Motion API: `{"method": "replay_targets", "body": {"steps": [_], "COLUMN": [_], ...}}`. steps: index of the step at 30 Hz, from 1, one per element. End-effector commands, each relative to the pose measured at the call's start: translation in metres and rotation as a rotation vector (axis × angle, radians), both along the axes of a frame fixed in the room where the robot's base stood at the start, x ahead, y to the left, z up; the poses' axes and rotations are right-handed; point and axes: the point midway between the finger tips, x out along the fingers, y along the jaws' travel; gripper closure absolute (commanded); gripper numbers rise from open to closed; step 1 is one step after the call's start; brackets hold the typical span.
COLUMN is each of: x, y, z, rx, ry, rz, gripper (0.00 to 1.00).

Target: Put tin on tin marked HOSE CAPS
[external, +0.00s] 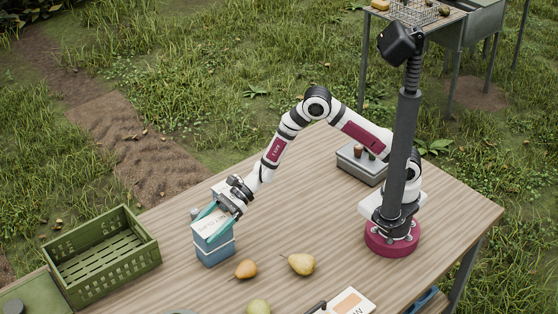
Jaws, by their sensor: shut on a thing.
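My gripper (220,219) is at the left middle of the table, pointing down, with its teal fingers shut on a tin (208,225). This tin is blue with a pale top or label, and its lettering is too small to read. A second blue tin (216,255) stands on the table directly under it. The two look lined up, one above the other. I cannot tell whether the held tin rests on the lower one or hangs just above it. No HOSE CAPS marking is readable.
An empty green crate (104,277) stands to the left. A small grey object (195,212) is just behind the tins. Pears (301,264) (246,269) lie to the right and front. A grey box (360,165) sits at the back. The table's middle is clear.

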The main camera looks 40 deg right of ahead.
Motion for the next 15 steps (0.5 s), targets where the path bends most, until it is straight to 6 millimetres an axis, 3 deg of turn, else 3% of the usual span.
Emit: {"method": "replay_targets", "body": {"steps": [2, 3, 5, 13, 15], "x": [0.000, 0.000, 0.000, 0.000, 0.001], "y": [0.000, 0.000, 0.000, -0.001, -0.012], "z": [-0.001, -0.002, -0.002, 0.001, 0.006], "rx": [0.001, 0.000, 0.000, 0.000, 0.000], "ry": [0.000, 0.000, 0.000, 0.000, -0.001], "rz": [0.000, 0.000, 0.000, 0.000, -0.002], "gripper": [0.86, 0.10, 0.00, 0.00, 0.00]}}
